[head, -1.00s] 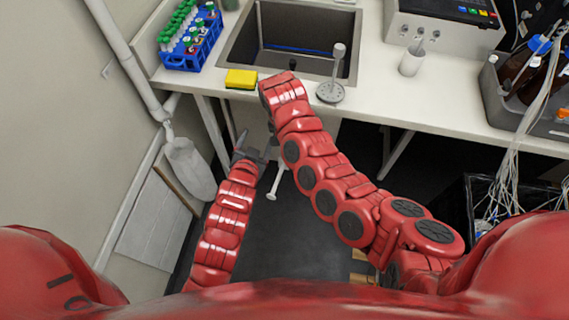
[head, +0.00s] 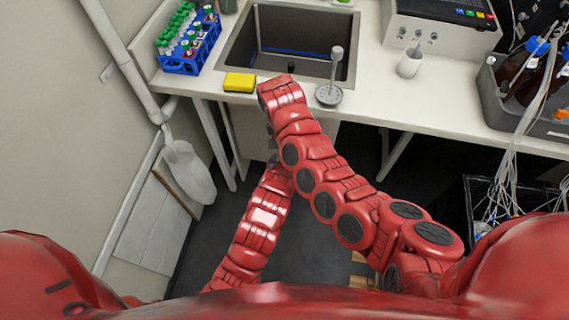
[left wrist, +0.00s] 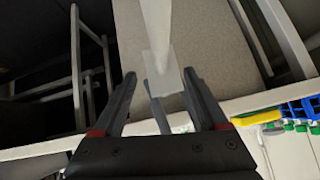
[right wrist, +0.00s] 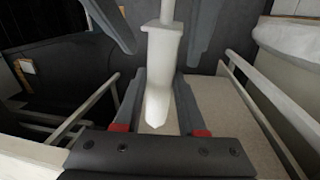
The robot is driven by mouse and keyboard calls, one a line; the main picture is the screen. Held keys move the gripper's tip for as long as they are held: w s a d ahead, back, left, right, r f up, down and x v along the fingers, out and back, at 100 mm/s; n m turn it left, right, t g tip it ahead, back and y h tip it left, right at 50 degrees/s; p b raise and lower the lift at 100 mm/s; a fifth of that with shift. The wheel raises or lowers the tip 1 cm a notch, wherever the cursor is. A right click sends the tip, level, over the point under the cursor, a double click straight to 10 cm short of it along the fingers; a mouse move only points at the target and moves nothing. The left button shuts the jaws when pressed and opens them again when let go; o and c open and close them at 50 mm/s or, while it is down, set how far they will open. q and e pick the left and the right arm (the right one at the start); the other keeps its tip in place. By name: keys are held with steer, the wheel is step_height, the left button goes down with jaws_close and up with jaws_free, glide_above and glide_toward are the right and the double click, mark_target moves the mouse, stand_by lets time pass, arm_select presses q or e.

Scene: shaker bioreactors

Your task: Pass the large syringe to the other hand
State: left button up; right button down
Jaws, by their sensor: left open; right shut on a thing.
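The large syringe is a long, pale, translucent tube. In the right wrist view the syringe (right wrist: 163,70) lies between the fingers of my right gripper (right wrist: 159,80), which is shut on its barrel. In the left wrist view the syringe (left wrist: 158,28) runs between the fingers of my left gripper (left wrist: 160,78). My left gripper is open, one finger on each side of the syringe; I cannot tell whether they touch it. The left fingers also show at the top of the right wrist view, near the syringe's flange. In the head view my right arm hides the syringe and most of both grippers.
The white bench (head: 445,107) holds a sink (head: 235,62), a yellow sponge (head: 239,82), a blue tube rack (head: 187,64) and a round-based stand (head: 329,95). The grippers are in front of the bench edge, over open floor.

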arm_select(q)
steer(key=shift+w+f, duration=0.25)
steer(key=shift+w, duration=0.1)
steer(key=shift+d, duration=0.15)
jaws_close()
arm_select(e)
steer(key=shift+a, duration=0.15)
steer(key=shift+c, duration=2)
jaws_free()
